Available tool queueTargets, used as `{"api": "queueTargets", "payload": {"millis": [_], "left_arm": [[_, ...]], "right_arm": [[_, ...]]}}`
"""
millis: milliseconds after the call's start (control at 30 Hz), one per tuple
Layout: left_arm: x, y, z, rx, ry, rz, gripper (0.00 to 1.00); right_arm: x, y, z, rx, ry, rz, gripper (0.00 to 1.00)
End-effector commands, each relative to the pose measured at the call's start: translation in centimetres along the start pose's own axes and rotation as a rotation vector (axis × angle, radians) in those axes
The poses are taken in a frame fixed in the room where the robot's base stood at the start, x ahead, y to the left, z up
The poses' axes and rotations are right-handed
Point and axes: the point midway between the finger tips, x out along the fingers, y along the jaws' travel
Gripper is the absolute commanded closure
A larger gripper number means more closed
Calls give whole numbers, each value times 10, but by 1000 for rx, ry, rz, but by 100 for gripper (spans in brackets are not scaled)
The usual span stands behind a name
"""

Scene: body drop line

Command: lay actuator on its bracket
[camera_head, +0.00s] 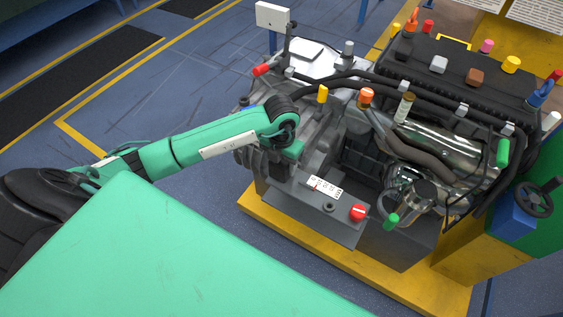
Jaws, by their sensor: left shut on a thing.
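My left arm reaches in from the left, and its black and green wrist ends at the left side of the engine. My left gripper (287,142) is small in the view and partly hidden by the wrist. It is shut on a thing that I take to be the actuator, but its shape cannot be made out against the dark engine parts. I cannot tell whether it touches the engine. The bracket cannot be picked out for sure among the grey engine parts. My right gripper is not in view.
The engine (345,110) stands on a yellow base (300,245), with hoses, coloured caps and a silver cylinder (440,145). A grey front ledge (310,207) carries a white label and a red knob (357,213). A blue valve box (515,218) stands at right.

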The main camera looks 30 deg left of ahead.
Motion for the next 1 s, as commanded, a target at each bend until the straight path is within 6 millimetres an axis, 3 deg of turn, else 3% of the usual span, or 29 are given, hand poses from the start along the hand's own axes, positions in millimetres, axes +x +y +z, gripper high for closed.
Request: {"api": "queueTargets", "payload": {"millis": [400,600,1000], "left_arm": [[30,0,1,1,-2,-1,92],[48,0,1,2,-2,-1,92],[74,0,1,1,-2,0,92]], "right_arm": [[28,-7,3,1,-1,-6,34],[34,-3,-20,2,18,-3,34],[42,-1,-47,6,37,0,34]]}}
